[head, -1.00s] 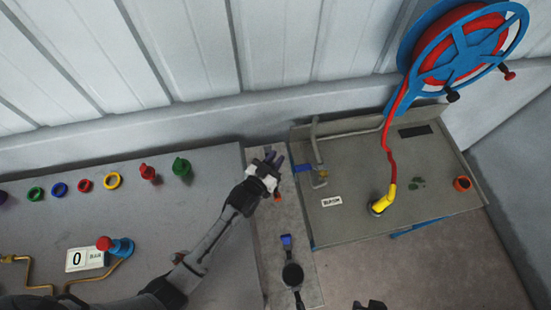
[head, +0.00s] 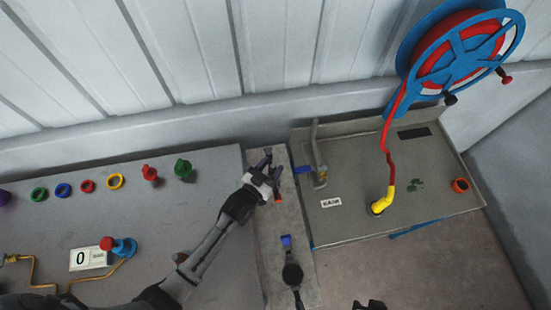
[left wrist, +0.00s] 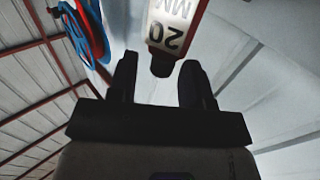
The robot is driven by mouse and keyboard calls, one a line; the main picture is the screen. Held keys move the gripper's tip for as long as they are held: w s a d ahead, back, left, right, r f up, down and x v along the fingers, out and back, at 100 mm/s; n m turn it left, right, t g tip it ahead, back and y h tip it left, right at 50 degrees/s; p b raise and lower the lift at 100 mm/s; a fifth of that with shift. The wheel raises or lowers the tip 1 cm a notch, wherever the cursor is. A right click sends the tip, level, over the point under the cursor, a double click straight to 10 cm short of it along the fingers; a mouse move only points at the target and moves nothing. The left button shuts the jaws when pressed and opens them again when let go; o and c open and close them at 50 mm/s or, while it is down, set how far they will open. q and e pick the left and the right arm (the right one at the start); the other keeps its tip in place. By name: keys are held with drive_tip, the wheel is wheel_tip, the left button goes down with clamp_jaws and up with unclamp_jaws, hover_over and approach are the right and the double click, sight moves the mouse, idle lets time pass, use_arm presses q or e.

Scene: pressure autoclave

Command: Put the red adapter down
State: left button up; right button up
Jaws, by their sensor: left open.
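My left gripper (head: 272,161) is open over the narrow grey ledge (head: 268,225) between the two benches. In the left wrist view its two dark fingers (left wrist: 160,78) stand apart. A red-edged piece with a white "20 MM" label (left wrist: 172,25) lies just beyond them, its dark lower end at the gap; I cannot tell whether they touch. A small orange-red piece (head: 278,198) shows beside the gripper in the head view. I cannot tell whether it is the same piece. A red fitting (head: 149,173) stands on the left bench. A dark part at the bottom edge may be my right gripper (head: 370,304).
Green, blue, red and yellow rings and a green fitting (head: 183,168) line the left bench. A blue-tipped black tool (head: 291,274) is on the ledge. The right bench (head: 340,228) holds a yellow elbow (head: 384,203) on a red hose from the blue reel (head: 462,48).

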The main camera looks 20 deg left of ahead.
use_arm(q)
drive_tip(key=shift+p+v, duration=0.85)
drive_tip(key=shift+v, duration=1.6)
drive_tip(key=shift+s+a+f+g, duration=0.1)
drive_tip(key=shift+s+g, duration=0.3)
drive_tip(key=shift+g, duration=0.1)
drive_tip(key=s+a+r+g+y, duration=0.2)
drive_tip(key=s+g, duration=0.4)
drive_tip(key=s, duration=0.5)
drive_tip(key=s+a+r+g+y, duration=0.1)
drive_tip(key=s+a+r+g, duration=0.1)
drive_tip(key=s+g, duration=0.5)
drive_tip(key=s+a, duration=0.1)
drive_tip(key=s, duration=0.3)
drive_tip(key=shift+s+n+y, duration=0.3)
drive_tip(key=shift+s+y, duration=0.05)
drive_tip(key=shift+y, duration=0.05)
